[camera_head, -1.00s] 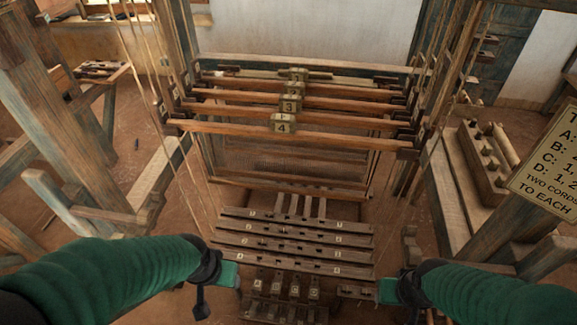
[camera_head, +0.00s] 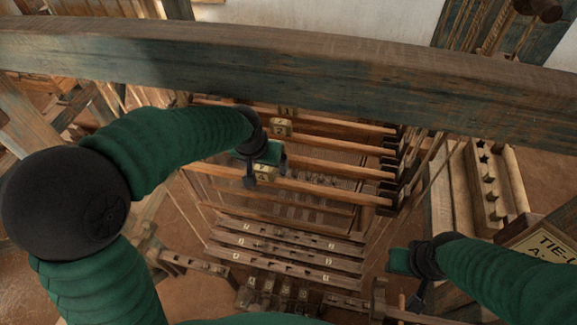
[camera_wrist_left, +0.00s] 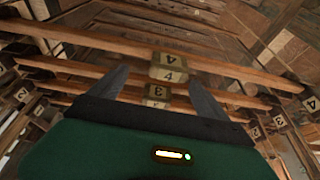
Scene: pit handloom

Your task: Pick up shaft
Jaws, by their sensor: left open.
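The front shaft (camera_head: 325,188) is a long wooden bar with a pale block numbered 4 (camera_head: 265,174) at its middle. My left gripper (camera_head: 262,160) is at this block in the head view and partly covers it. In the left wrist view the left gripper (camera_wrist_left: 160,82) is open, its two dark fingers on either side of the numbered block (camera_wrist_left: 168,60). I cannot tell whether they touch it. The shaft bar (camera_wrist_left: 230,70) also runs across that view. My right gripper (camera_head: 400,262) is low on the right, away from the shafts; its jaws are unclear.
More shafts (camera_head: 335,142) lie parallel behind the front one. A thick beam (camera_head: 300,72) crosses above them. Slats with small labels (camera_head: 285,255) lie below. A wooden block with star holes (camera_head: 487,185) and a sign (camera_head: 545,245) are at right.

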